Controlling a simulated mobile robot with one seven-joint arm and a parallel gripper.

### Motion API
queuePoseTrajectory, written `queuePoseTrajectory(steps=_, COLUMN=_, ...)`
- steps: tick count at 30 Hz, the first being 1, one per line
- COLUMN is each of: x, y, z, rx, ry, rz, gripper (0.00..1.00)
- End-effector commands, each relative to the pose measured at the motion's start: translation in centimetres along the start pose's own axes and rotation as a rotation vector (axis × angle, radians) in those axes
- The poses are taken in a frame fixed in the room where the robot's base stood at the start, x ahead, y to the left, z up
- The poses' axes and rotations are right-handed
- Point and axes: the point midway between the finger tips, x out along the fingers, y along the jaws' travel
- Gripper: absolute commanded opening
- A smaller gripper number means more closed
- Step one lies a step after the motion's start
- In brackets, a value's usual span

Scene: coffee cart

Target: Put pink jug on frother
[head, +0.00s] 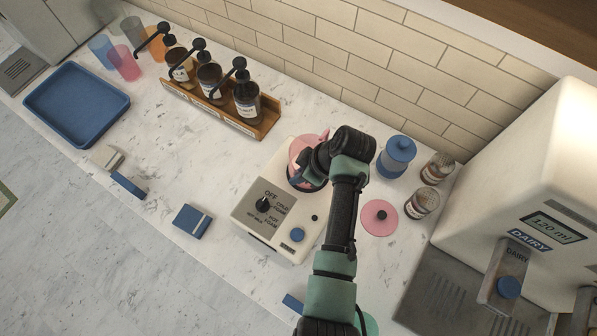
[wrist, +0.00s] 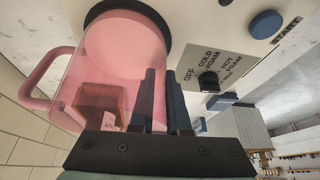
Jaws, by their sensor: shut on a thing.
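The pink jug (head: 300,147) is see-through and stands over the round dark base of the white frother (head: 283,232). In the wrist view the jug (wrist: 90,75) fills the left side, with its handle (wrist: 38,98) towards the far left. My gripper (head: 316,160) is shut on the jug's wall, its two dark fingers (wrist: 163,98) close together at the jug's right edge. The frother's panel (wrist: 215,70) with the black knob shows beside it. Whether the jug rests fully on the base cannot be told.
A pink lid (head: 380,217) lies to the right of the frother, near a blue lidded jug (head: 396,157) and shaker jars (head: 421,202). A wooden rack (head: 215,115) of pump bottles stands at the back left. The dairy dispenser (head: 535,200) stands at the right.

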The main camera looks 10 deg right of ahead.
Motion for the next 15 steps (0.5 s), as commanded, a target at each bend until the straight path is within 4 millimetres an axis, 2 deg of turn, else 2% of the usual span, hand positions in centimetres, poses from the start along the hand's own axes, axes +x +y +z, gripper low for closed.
queuePoseTrajectory(steps=4, x=0.19, y=0.12, z=0.02, rx=-0.001, ry=0.002, rz=0.003, gripper=0.0)
queuePoseTrajectory(steps=5, x=0.22, y=0.02, z=0.09, rx=0.0, ry=0.0, rz=0.0, gripper=0.18)
queuePoseTrajectory(steps=9, x=0.17, y=0.0, z=0.08, rx=0.0, ry=0.0, rz=0.0, gripper=0.43)
queuePoseTrajectory(steps=15, x=0.16, y=0.0, z=0.08, rx=0.001, ry=0.0, rz=0.0, gripper=0.45)
